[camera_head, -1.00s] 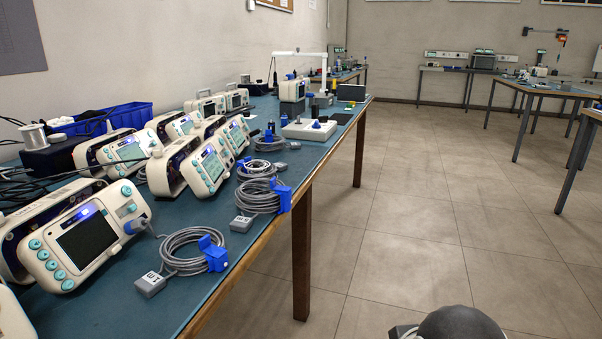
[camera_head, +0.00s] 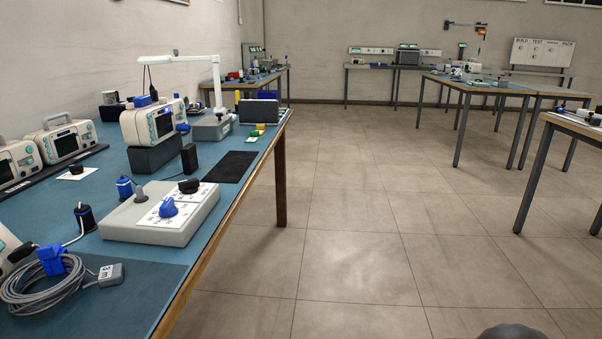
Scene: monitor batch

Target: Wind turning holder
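No part is plainly labelled as a turning holder. A pale box (camera_head: 165,238) on the blue-topped bench carries a blue knob (camera_head: 168,208) and a black knob (camera_head: 188,186) on white marked plates. A blue plug and a grey plug stand at its far left. A grey cable coil (camera_head: 45,298) lies at the near left, with a blue clip (camera_head: 52,260) on it and a small grey labelled block (camera_head: 110,274) at its end. My gripper is not in view; only a dark rounded part, likely of my arm, shows at the bottom right edge.
A cream monitor (camera_head: 153,122) sits on a dark block behind the box, near a white lamp arm (camera_head: 185,60). A black mat (camera_head: 224,167) lies near the bench edge. Other tables (camera_head: 500,88) stand at right and back. The tiled floor (camera_head: 350,210) between is clear.

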